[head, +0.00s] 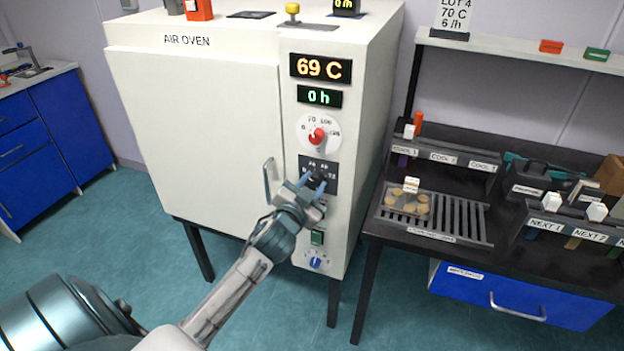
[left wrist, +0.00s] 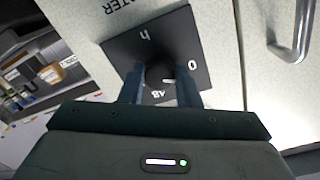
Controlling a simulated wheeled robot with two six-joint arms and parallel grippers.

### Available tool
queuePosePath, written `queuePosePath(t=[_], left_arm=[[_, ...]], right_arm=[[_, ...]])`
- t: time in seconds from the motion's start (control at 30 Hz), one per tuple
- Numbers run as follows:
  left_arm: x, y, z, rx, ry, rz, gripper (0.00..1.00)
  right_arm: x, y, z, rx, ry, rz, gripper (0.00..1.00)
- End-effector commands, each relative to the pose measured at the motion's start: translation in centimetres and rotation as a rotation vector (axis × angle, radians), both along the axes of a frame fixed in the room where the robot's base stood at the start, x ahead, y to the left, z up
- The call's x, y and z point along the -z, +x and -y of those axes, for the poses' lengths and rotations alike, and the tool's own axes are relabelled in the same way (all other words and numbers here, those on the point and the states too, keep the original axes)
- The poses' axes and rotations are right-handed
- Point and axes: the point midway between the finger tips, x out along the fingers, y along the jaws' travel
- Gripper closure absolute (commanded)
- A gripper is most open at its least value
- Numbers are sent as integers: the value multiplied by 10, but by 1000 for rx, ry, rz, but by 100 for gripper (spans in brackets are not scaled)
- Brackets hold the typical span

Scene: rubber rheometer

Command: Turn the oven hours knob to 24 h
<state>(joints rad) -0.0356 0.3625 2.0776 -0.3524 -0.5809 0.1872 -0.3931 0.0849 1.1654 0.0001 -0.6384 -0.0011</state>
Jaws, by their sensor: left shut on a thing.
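The air oven (head: 200,120) is a large white cabinet. Its displays read 69 C and, in green, 0 h (head: 319,97). The black hours plate (head: 312,163) is on the right-hand control strip, below a white dial with a red knob (head: 317,136). My left gripper (head: 312,182) is at this plate, shut on the dark hours knob. In the left wrist view my left gripper (left wrist: 162,88) has a finger on each side of the knob (left wrist: 165,73). The plate (left wrist: 197,42) there shows the marks h, 0 and 48. The fingers partly hide the knob, and its pointer is unclear. My right gripper is out of view.
The oven door handle (head: 268,180) stands out just left of my left gripper. A green switch (head: 317,237) and a blue knob (head: 315,262) are below. A black bench (head: 400,257) with a rack and labelled holders stands to the right.

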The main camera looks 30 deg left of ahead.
Motion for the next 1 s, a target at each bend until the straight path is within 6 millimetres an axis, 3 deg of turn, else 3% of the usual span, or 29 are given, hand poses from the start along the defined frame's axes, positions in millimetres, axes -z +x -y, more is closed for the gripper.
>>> queuePosePath(t=[0.2,0.43,1.0], left_arm=[[-5,0,0,0,163,-42,93],[-4,0,0,0,315,-78,93],[-3,0,0,0,601,-144,93]], right_arm=[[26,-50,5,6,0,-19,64],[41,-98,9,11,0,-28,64],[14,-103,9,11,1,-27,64]])
